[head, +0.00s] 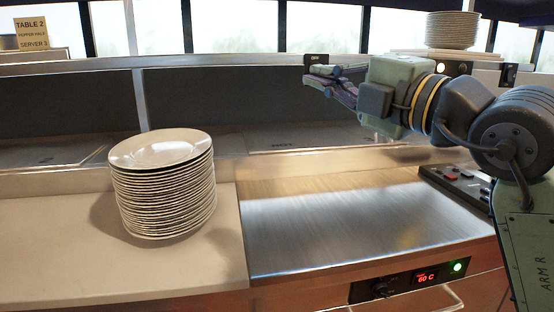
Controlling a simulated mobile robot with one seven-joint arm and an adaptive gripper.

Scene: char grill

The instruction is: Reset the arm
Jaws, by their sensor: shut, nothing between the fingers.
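My gripper (318,80) is at the upper right of the head view, held on my arm that reaches in from the right edge. It points left, above the back of the counter, and is clear of the plates and the metal surface. Its fingers are shut, and nothing shows between them.
A tall stack of white plates (168,190) stands on the pale counter (60,250) at left. Right of it is a bare metal warming surface (345,215) with a control panel (410,280) on its front. More plates (452,30) stand at the upper right.

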